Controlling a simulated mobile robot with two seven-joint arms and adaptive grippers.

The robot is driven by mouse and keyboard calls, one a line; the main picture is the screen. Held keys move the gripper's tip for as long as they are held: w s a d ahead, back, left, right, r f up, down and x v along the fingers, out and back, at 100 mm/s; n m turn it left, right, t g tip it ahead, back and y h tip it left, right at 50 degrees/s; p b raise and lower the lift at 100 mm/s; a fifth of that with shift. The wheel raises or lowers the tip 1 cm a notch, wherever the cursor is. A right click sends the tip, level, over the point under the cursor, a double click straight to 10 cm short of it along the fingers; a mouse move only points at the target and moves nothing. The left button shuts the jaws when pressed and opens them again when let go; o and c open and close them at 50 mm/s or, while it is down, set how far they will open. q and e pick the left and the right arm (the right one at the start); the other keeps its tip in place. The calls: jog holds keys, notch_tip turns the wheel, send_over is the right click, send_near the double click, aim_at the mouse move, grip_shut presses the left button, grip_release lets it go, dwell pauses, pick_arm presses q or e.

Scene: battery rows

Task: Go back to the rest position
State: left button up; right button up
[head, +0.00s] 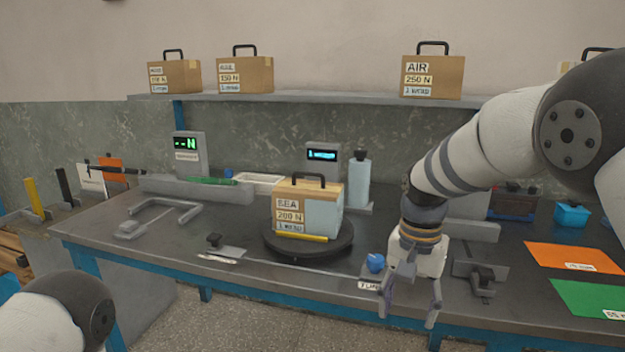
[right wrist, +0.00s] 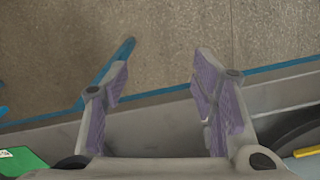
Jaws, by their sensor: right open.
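My right gripper (head: 409,304) hangs pointing down at the front edge of the workbench (head: 330,268). It is open and empty. In the right wrist view my right gripper (right wrist: 165,95) shows two spread fingers with purple pads, with the floor and the bench edge beyond them. My left arm shows only as a rounded link at the lower left of the head view; its gripper is out of the picture.
A box marked SEA 200 N (head: 290,215) stands on a dark turntable (head: 300,249). A blue knob (head: 376,262) is just left of my right gripper. Orange (head: 572,257) and green (head: 592,299) sheets lie at right. Boxes stand on the shelf (head: 330,97).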

jog(key=s+d+f+n+g, duration=0.1)
jog(key=s+f, duration=0.1)
jog(key=f, duration=0.5)
jog(key=s+d+f, duration=0.2)
jog(key=s+f, duration=0.1)
jog(key=f, duration=0.4)
jog(key=s+d+f+n, duration=0.2)
jog(key=s+f, duration=0.8)
jog(key=s, duration=0.3)
pick_arm(q)
jog(key=shift+w, duration=0.65)
pick_arm(e)
jog(key=s+n+g, duration=0.1)
jog(key=s+n, duration=0.1)
jog(key=s, duration=2.1)
jog(key=shift+s+d+f+n, duration=0.3)
jog(key=shift+d+f+n, duration=0.05)
jog(key=shift+d+n, duration=0.05)
